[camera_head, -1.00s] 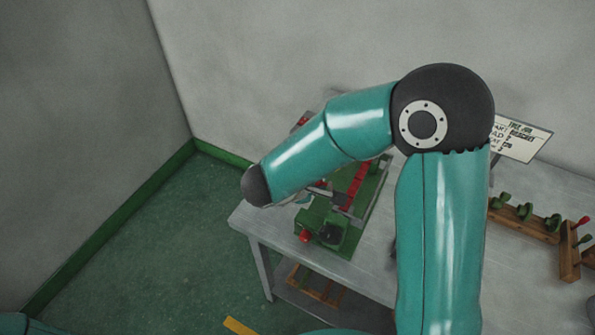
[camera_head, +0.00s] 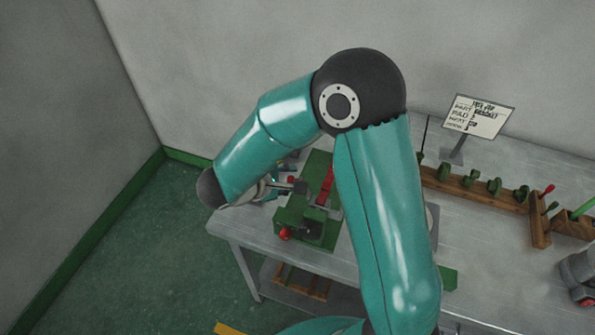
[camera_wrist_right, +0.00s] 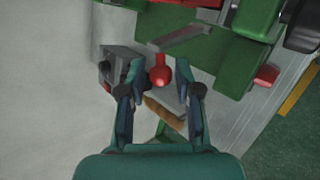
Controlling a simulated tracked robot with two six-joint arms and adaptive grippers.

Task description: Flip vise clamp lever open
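The green vise (camera_head: 292,215) with red parts sits near the table's left front edge in the head view. My right gripper (camera_head: 293,187) reaches over its left side from the left, partly hidden by my forearm. In the right wrist view my right gripper (camera_wrist_right: 160,72) is open, its fingertips apart. A red ball knob (camera_wrist_right: 160,76) shows between the fingertips. I cannot tell whether a finger touches it. A grey bar (camera_wrist_right: 186,40) lies just beyond the knob, over the green vise body (camera_wrist_right: 235,60).
A grey bracket-like block (camera_wrist_right: 122,62) stands close to the left finger in the right wrist view. The grey table (camera_head: 480,235) also holds a sign (camera_head: 478,117) and a wooden rack (camera_head: 455,185) with green parts.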

